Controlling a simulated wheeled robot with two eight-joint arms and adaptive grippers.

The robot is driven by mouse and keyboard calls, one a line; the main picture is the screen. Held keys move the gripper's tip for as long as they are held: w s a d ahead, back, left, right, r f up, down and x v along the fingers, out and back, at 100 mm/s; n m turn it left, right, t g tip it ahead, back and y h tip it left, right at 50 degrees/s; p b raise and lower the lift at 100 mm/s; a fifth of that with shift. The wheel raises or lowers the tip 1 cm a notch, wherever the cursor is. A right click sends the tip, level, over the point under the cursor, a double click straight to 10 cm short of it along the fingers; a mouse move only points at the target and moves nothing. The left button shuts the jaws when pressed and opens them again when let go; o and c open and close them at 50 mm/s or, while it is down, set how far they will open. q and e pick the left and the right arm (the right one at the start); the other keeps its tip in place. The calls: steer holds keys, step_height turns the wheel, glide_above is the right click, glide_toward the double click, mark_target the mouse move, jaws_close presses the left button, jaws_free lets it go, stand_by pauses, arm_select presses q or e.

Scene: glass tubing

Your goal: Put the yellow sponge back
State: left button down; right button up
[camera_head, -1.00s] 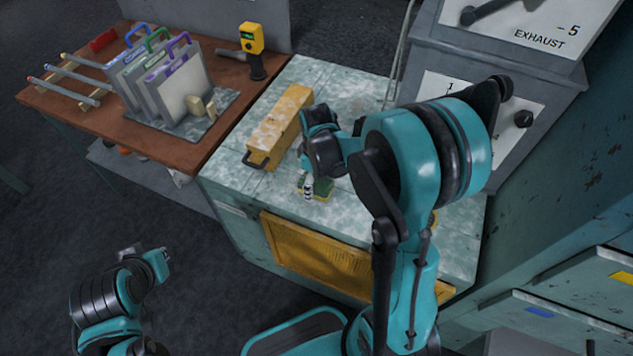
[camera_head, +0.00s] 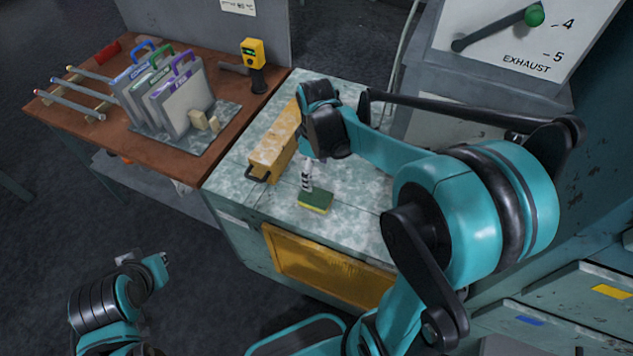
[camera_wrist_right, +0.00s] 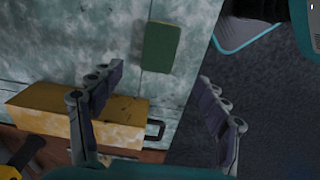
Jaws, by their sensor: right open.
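The sponge (camera_head: 316,202) lies flat on the worn pale bench top, green side up, with a yellow layer under it. In the right wrist view its green face (camera_wrist_right: 161,47) shows beyond the fingertips, close to the bench edge. My right gripper (camera_head: 306,186) is above the sponge, pointing down. In the wrist view its two fingers are spread wide with nothing between them (camera_wrist_right: 162,75). My left gripper (camera_head: 142,258) is low at the left, away from the bench; its jaw opening is unclear.
A long yellow box (camera_head: 271,150) with a dark handle lies behind the sponge. A brown table (camera_head: 120,128) at the left holds a rack of panels (camera_head: 165,95) and a yellow handheld device (camera_head: 254,55). A grey exhaust cabinet (camera_head: 480,75) stands behind my right arm.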

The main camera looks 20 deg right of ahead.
steer(key=s+a+r+m+t, duration=0.2)
steer(key=s+m+t, duration=0.1)
steer(key=s+m, duration=0.1)
steer(key=s+a+r+m+t, duration=0.2)
steer(key=s+r+m+t, duration=0.1)
steer(key=s, duration=0.4)
steer(key=shift+a+r+m+t, duration=0.2)
steer(key=shift+a+m+t, duration=0.15)
steer(key=shift+m+t, duration=0.15)
steer(key=shift+s, duration=0.1)
